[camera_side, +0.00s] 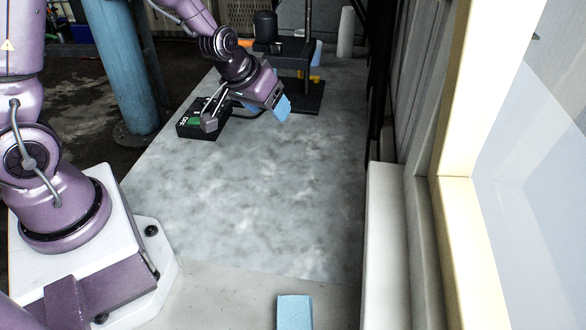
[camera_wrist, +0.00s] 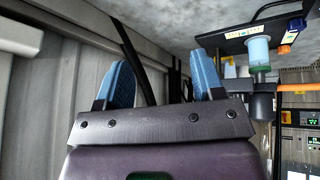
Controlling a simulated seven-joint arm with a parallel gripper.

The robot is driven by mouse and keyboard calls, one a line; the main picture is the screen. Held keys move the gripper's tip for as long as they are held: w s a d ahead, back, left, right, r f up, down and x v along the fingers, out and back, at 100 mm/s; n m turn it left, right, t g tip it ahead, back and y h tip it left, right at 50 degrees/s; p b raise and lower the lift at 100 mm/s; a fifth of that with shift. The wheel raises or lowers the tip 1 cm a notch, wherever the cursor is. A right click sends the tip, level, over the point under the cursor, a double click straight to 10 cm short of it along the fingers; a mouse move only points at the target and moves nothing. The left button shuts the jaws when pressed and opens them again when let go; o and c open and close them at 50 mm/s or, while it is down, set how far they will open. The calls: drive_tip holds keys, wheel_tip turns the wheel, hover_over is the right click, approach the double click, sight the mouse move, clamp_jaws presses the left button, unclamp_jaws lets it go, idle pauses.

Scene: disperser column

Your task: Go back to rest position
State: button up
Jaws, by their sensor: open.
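My gripper (camera_side: 283,107) is above the grey marbled table in the side view, with its blue fingers pointing down and to the right. In the wrist view its two blue fingers (camera_wrist: 163,80) stand apart with nothing between them. The disperser column (camera_side: 306,45) stands behind the gripper on a black base (camera_side: 312,97), apart from it. The wrist view shows part of the disperser stand (camera_wrist: 262,34) at upper right, with a pale blue cylinder (camera_wrist: 258,50) against it.
A black control box (camera_side: 203,118) with a green part lies left of the gripper. A white cylinder (camera_side: 346,32) stands at the back. A light blue block (camera_side: 294,311) is at the front edge. The table's middle is clear. A wall and window frame (camera_side: 452,150) border the right.

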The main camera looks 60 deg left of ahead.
drive_tip(key=s+d+r+m, duration=0.2)
drive_tip(key=s+r, duration=0.7)
drive_tip(key=s+d+r+m, duration=0.2)
drive_tip(key=s+d+r, duration=0.1)
drive_tip(key=s+r, duration=0.5)
drive_tip(key=shift+s+d+r+h, duration=0.2)
drive_tip(key=shift+s+r+h, duration=0.15)
drive_tip(key=shift+s, duration=0.15)
